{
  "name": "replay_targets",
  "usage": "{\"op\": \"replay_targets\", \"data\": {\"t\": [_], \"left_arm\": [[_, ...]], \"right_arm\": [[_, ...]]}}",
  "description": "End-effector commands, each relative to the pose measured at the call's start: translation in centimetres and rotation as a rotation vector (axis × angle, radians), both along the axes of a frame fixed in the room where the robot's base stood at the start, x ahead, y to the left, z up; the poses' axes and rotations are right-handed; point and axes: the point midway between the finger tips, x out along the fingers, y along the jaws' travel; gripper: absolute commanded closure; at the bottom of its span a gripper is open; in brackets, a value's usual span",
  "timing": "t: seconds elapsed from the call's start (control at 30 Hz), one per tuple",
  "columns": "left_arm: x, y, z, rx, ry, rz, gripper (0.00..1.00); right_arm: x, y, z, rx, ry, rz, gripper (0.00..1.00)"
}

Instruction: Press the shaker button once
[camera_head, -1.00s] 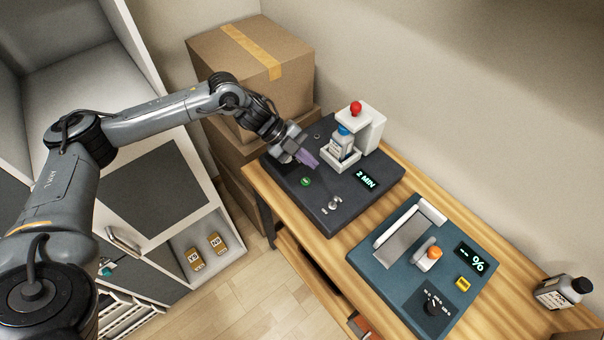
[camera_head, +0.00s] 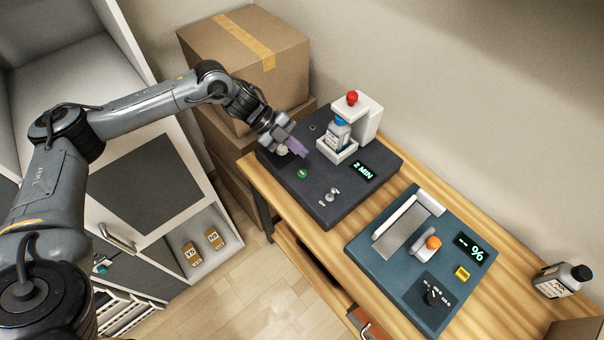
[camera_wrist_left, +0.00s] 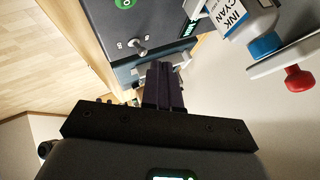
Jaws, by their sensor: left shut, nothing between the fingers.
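The shaker (camera_head: 328,207) is a dark grey box on the wooden table, with a round green button (camera_head: 302,173) on its top; the button also shows at the top edge of the left wrist view (camera_wrist_left: 124,3). Its display (camera_head: 363,172) reads 2 MIN. A white holder (camera_head: 368,118) with a red knob (camera_head: 352,98) stands on it and holds a blue-capped ink bottle (camera_head: 338,136). My left gripper (camera_head: 302,152), with purple fingers, is shut and empty. It is over the shaker, close to the green button and apparently apart from it. My right gripper is out of view.
A small metal switch (camera_head: 333,195) sits on the shaker near the button. A teal device (camera_head: 395,275) with a % display stands nearer on the table. Cardboard boxes (camera_head: 250,65) are behind my left arm. A dark-capped bottle (camera_head: 562,280) stands at the right.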

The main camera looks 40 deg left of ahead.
Motion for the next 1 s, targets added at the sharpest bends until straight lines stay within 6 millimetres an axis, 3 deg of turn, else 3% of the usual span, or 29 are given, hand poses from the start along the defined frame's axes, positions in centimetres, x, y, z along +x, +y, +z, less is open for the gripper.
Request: {"op": "replay_targets", "data": {"t": [0.3,0.5,1.0], "left_arm": [[0.0,0.0,-4.3,0.001,0.001,0.001,1.00],[0.0,0.0,-6.3,0.000,0.002,0.001,1.00],[0.0,0.0,-7.3,0.000,0.000,0.000,1.00]], "right_arm": [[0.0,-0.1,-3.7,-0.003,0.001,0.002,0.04],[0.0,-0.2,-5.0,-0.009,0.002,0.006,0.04],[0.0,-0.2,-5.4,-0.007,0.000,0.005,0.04]]}}
